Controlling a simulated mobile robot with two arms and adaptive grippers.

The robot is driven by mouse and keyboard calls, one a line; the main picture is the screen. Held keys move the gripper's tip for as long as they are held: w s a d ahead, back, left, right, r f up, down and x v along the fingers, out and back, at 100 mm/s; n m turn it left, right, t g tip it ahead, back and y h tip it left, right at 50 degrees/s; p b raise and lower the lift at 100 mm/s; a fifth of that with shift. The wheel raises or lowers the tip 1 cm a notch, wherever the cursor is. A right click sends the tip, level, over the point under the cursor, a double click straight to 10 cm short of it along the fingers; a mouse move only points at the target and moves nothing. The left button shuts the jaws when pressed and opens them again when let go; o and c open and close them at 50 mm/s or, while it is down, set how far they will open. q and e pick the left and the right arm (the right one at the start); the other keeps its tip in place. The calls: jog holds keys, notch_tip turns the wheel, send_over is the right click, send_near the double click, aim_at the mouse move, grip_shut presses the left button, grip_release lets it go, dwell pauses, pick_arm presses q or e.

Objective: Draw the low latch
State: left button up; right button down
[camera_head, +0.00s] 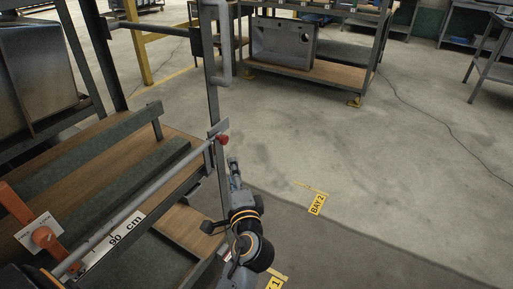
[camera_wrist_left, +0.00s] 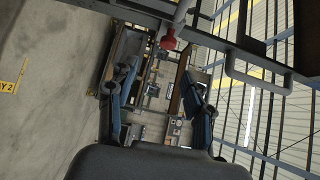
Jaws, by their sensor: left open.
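The low latch shows as a red knob (camera_head: 222,139) on a grey plate at the front upright of the near rack, at the end of a long grey bar. My left gripper (camera_head: 234,166) is just below and slightly right of the knob, pointing up toward it. In the left wrist view, the red knob (camera_wrist_left: 168,41) is near the top, beyond the fingertips and roughly between their lines. The left fingers (camera_wrist_left: 158,80) are spread apart with nothing between them. Contact with the knob does not show. My right gripper is not in view.
The near rack has wooden shelves (camera_head: 185,222) and a bent grey handle (camera_head: 224,50) higher on the upright. An orange lever (camera_head: 45,238) with a tag is at lower left. A second rack (camera_head: 330,78) holds a grey sink. The floor (camera_head: 390,180) to the right is clear.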

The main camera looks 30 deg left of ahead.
aim_at(225, 142)
pick_arm(q)
jog(key=x, duration=0.4)
jog(key=r+x, duration=0.1)
jog(key=x, duration=0.8)
jog(key=shift+w+a+r, duration=0.1)
jog(key=shift+a+r, duration=0.1)
jog(key=shift+a, duration=0.25)
grip_shut()
